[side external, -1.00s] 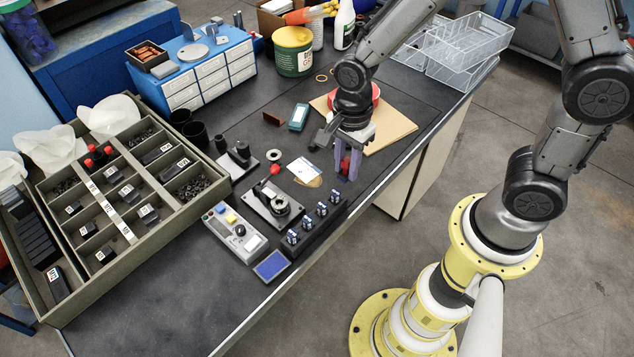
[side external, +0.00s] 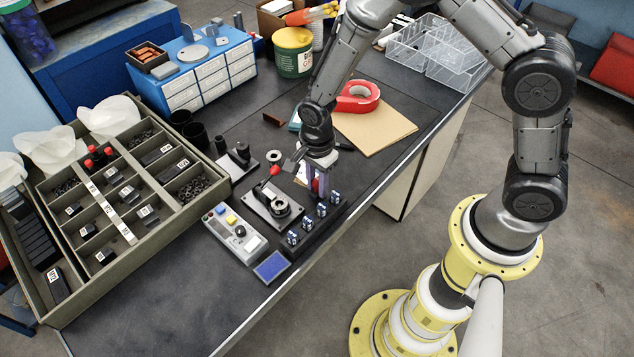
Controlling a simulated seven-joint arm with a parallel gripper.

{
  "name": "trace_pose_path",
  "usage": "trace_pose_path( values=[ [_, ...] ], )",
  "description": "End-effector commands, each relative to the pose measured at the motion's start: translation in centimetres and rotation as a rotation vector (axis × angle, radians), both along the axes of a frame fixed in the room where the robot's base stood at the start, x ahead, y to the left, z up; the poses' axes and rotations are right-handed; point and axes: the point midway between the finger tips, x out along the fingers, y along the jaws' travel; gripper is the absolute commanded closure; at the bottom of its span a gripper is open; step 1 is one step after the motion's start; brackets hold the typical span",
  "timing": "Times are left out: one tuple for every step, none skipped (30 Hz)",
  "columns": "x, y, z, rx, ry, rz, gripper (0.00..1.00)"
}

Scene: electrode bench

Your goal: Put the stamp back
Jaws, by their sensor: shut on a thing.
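My gripper (side external: 316,184) points down over the bench, just behind the black rack with several small blue-and-silver pieces (side external: 320,211). Its purple fingers are shut on a small red thing (side external: 315,185), which appears to be the stamp. The fingers hide most of it, so its lower end and its height above the bench cannot be told. A blue pad (side external: 271,266) lies at the bench's front edge. A black holder (side external: 239,158) with dark upright parts stands to the left of my gripper.
A black fixture with a red-knobbed lever (side external: 270,206) and a grey control box (side external: 235,232) stand left of my gripper. A large compartment tray (side external: 60,325) fills the left.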

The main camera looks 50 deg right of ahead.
Motion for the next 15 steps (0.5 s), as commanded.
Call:
trace_pose_path(
  values=[
    [0.04, 0.01, 0.06, 0.0, -0.001, 0.0, 1.0],
    [0.04, 0.01, 0.07, 0.0, -0.001, 0.0, 1.0],
    [0.04, 0.01, 0.07, 0.0, -0.001, 0.0, 1.0],
    [0.03, 0.01, 0.06, 0.0, -0.001, 0.0, 1.0],
    [0.03, 0.01, 0.01, 0.0, -0.001, 0.0, 1.0],
    [0.02, 0.0, -0.09, 0.0, -0.001, 0.0, 1.0],
    [0.02, 0.0, -0.18, 0.0, -0.001, 0.0, 1.0],
    [0.02, 0.0, -0.27, 0.0, -0.001, 0.0, 1.0],
    [0.04, 0.01, -0.29, 0.0, -0.001, 0.0, 0.67],
    [0.04, 0.01, -0.27, 0.0, -0.001, 0.0, 0.62],
    [0.04, 0.01, -0.26, 0.0, -0.001, 0.0, 0.56],
    [0.03, 0.01, -0.26, 0.0, -0.001, 0.0, 0.49],
    [0.03, 0.01, -0.26, 0.0, -0.001, 0.0, 0.44],
    [0.03, 0.01, -0.26, 0.0, -0.001, 0.0, 0.41],
    [0.03, 0.01, -0.25, 0.0, -0.001, 0.0, 0.41]
  ],
)
